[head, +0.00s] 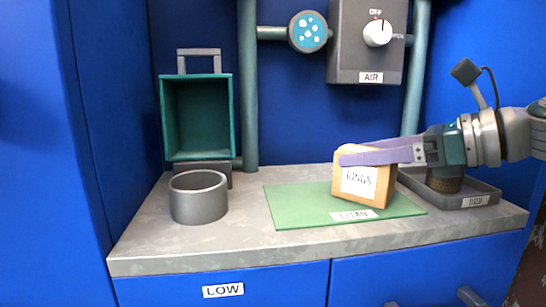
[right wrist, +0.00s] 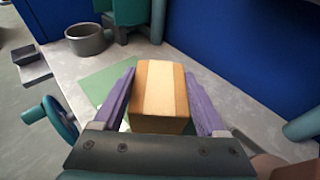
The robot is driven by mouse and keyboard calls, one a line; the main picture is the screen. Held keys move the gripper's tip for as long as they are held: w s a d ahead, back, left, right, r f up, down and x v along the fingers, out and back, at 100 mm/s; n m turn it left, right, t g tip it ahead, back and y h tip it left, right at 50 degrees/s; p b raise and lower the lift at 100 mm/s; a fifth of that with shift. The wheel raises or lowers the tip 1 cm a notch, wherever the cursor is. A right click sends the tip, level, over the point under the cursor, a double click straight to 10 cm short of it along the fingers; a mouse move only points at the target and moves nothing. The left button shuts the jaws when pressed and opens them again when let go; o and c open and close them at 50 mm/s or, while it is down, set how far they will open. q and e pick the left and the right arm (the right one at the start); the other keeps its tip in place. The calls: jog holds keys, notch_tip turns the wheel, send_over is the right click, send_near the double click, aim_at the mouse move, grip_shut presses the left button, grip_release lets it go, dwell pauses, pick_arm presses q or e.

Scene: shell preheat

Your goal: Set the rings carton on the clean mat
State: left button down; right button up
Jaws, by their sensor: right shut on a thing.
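The rings carton (head: 362,183) is a tan box with a white label reading "RINGS". It is slightly tilted in the head view and is at the right part of the green clean mat (head: 300,207). I cannot tell whether its base fully touches the mat. My right gripper (head: 352,157) is shut on the carton, with purple fingers on its sides near the top. In the right wrist view the carton (right wrist: 159,92) sits between the two fingers, and part of the mat (right wrist: 112,82) shows to the left. My left gripper is not in view.
A grey ring-shaped container (head: 198,198) stands left of the mat. A teal open box (head: 197,117) is behind it. A dark tray (head: 478,194) with a brown item (head: 445,184) lies at the right. An AIR box (head: 367,42) hangs on the back wall. The counter's front left is clear.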

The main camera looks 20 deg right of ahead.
jog(key=shift+r, duration=0.1)
jog(key=o, duration=1.3)
